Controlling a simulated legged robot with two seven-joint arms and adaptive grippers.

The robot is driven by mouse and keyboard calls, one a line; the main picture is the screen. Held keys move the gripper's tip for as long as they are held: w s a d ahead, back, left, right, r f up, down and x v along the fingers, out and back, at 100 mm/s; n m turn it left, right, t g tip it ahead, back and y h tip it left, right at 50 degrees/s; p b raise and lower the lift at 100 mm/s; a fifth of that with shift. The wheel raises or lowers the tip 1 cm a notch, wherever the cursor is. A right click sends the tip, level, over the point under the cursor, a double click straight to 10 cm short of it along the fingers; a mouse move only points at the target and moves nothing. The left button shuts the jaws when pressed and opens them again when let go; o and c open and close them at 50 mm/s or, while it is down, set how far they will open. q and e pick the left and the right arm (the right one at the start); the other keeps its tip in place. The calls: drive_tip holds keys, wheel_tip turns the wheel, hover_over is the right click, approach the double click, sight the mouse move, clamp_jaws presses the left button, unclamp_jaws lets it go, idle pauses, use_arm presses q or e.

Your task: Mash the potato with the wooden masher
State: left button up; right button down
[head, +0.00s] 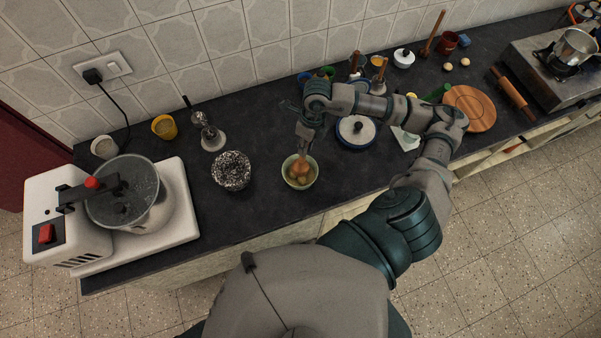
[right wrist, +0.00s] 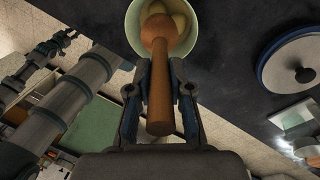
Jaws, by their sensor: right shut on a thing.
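A pale green bowl (head: 313,181) stands on the dark counter near its front edge. Yellowish potato pieces (head: 291,180) lie in it. The wooden masher (head: 301,166) has its wide head down in the bowl, over or against the potato; exact contact cannot be told. My right gripper (head: 304,138) is above the bowl. In the right wrist view, the right gripper (right wrist: 159,95) is shut on the handle of the masher (right wrist: 160,85), with the bowl (right wrist: 131,22) and potato (right wrist: 180,22) beyond the head. My left gripper does not show in the head view.
A dark speckled bowl (head: 231,171) stands left of the green bowl. A white machine with a steel drum (head: 128,205) fills the left end. A lidded pot (head: 356,131) and a round wooden board (head: 472,108) stand to the right. The counter front near the bowl is clear.

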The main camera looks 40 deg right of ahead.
drive_tip(key=shift+f, duration=0.1)
wheel_tip(320, 180, down, 4)
drive_tip(key=b, duration=0.4)
drive_tip(key=shift+f, duration=0.15)
wheel_tip(320, 180, up, 5)
drive_tip(key=p, duration=0.3)
drive_tip(key=shift+f, duration=0.35)
